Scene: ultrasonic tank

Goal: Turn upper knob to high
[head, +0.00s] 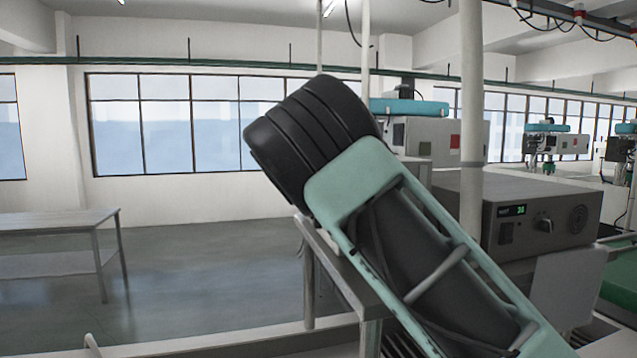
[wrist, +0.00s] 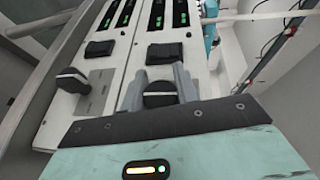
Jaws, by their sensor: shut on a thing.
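In the wrist view, a pale control panel (wrist: 88,104) carries two black knobs. One black knob (wrist: 160,94) sits between the two grey fingers of my gripper (wrist: 159,88), which are shut on it. The other black knob (wrist: 72,81) is on the left part of the panel, free of the fingers. Which knob is the upper one I cannot tell from this tilted view. The held knob's lower part and its markings are hidden by the gripper body. In the head view, my arm hides the gripper and this panel.
Black switches (wrist: 158,54) and green-lit displays (wrist: 181,14) lie beyond the knobs.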

